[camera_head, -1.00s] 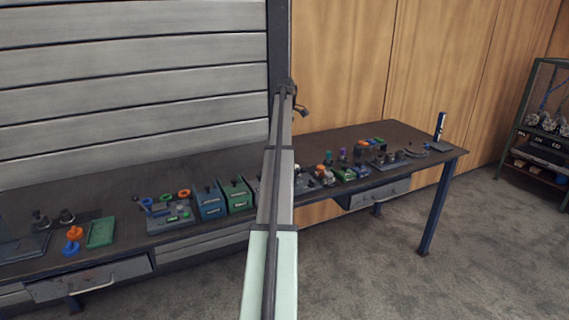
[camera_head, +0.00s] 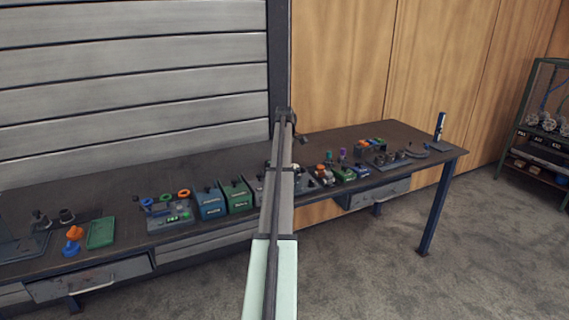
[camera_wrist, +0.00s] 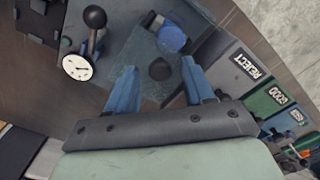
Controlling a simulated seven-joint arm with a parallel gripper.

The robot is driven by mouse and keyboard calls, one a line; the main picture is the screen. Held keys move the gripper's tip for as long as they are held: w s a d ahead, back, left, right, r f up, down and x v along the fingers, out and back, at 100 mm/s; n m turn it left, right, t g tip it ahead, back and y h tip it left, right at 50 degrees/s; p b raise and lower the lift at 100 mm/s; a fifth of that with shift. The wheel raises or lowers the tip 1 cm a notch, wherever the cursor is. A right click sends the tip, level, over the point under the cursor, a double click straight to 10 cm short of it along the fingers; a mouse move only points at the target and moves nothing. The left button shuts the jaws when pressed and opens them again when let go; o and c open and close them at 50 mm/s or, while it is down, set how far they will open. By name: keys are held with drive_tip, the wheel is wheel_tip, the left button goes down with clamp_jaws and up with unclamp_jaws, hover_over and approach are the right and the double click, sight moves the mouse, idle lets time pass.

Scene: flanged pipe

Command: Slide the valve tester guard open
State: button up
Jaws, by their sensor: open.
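The valve tester shows in the wrist view as a grey unit (camera_wrist: 125,38) with a white dial gauge (camera_wrist: 77,67) and a black ball-topped lever (camera_wrist: 95,18). A flat grey panel with a black round knob (camera_wrist: 160,69) lies in front of my fingers; it looks like the guard. A blue round part (camera_wrist: 172,38) sits just beyond the knob. My gripper (camera_wrist: 159,84) is open, with one blue finger on either side of the knob's line. I cannot tell whether it touches the knob. In the head view my arm hides most of the tester.
In the head view, the blue bin (camera_head: 210,203) and green bin (camera_head: 237,196) stand left of my arm. Several small parts crowd the bench (camera_head: 120,190).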

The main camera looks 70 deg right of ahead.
drive_tip(key=shift+c, duration=0.4)
clamp_jaws()
